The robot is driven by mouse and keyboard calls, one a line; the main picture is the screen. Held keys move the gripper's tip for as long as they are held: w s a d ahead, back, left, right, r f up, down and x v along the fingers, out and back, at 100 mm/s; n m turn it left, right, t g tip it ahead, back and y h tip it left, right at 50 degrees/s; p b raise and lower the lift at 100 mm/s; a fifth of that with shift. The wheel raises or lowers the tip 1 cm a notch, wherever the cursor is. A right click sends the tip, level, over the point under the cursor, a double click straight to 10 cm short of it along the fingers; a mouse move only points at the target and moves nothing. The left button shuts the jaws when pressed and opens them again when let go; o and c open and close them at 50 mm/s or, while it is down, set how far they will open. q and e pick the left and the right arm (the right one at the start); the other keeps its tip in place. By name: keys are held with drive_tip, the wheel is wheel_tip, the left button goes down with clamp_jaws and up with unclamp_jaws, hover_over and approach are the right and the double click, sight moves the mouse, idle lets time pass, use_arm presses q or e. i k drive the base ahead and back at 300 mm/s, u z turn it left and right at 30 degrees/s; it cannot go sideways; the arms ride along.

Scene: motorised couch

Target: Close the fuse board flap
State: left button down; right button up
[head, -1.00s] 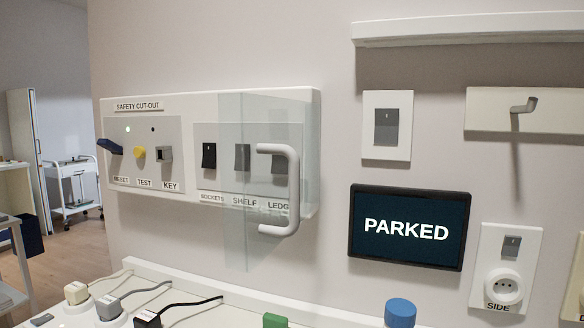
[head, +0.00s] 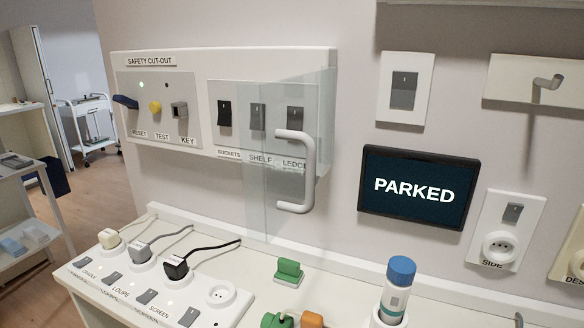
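The fuse board (head: 220,62) is a white panel on the wall, with a safety cut-out section on its left and a row of black switches on its right. Its flap (head: 262,205) is a clear glass-like sheet with a white D-shaped handle (head: 309,172). The flap stands out from the board at an angle, in front of the right switches, and hangs below the board's lower edge. The left switch (head: 224,114) shows uncovered. Neither of my grippers shows in the head view.
Below is a white counter with a socket strip (head: 205,291) holding several plugs, a green block (head: 288,272) and a blue-capped bottle (head: 397,290). A dark screen reading PARKED (head: 418,187) hangs right of the flap. Shelving (head: 30,190) and a trolley (head: 88,125) stand at the left.

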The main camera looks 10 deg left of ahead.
sight(304, 137)
drive_tip(key=u, duration=3.1)
drive_tip(key=i, duration=0.35)
drive_tip(key=z, duration=2.45)
